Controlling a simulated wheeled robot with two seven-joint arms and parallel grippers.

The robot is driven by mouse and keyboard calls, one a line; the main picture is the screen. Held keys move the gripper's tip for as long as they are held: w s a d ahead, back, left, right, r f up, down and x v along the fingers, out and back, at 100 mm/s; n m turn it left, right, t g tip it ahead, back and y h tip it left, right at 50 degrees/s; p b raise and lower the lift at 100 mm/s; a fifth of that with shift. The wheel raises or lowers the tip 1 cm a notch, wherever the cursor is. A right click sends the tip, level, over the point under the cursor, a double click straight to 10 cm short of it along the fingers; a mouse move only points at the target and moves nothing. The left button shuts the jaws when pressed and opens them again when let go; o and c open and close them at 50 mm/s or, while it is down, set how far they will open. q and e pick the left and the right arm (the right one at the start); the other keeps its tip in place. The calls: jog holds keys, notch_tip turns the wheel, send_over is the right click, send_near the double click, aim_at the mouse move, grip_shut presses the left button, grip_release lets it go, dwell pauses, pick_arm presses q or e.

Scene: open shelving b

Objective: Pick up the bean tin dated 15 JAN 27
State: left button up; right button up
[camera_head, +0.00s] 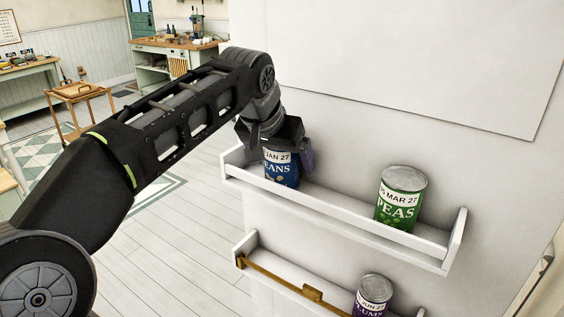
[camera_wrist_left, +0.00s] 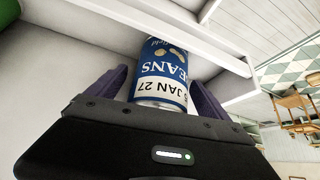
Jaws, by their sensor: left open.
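The bean tin (camera_head: 281,171) is blue with a white band. It stands upright on the upper white shelf, near its left end. Its band reads "JAN 27" in the head view, with the start of the date hidden by my gripper. In the left wrist view the tin (camera_wrist_left: 163,75) appears upside down, between the two purple fingers. My left gripper (camera_head: 286,158) is open around the tin, one finger on each side. I cannot tell whether either finger touches it. My right gripper is in neither view.
A green peas tin (camera_head: 401,199) stands to the right on the same upper shelf (camera_head: 340,213), which has a raised front lip. A purple plums tin (camera_head: 372,295) stands on the lower shelf (camera_head: 275,262), which has a brass-coloured rail. The wall is close behind the shelves.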

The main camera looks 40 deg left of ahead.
pick_arm(q)
jog(key=shift+c, duration=0.5)
jog(key=c, duration=1.8)
grip_shut()
jog(key=shift+s+r, duration=0.1)
jog(key=shift+r, duration=0.1)
jog(key=shift+s+r+b, duration=0.1)
jog(key=shift+r+b, duration=0.1)
jog(key=shift+b, duration=0.15)
notch_tip(320, 180, up, 7)
jog(key=shift+f, duration=0.2)
jog(key=s, duration=0.6)
jog(key=s+p, duration=0.3)
jog(key=s, duration=1)
jog(key=shift+s+d+f, duration=0.2)
jog(key=shift+s, duration=0.15)
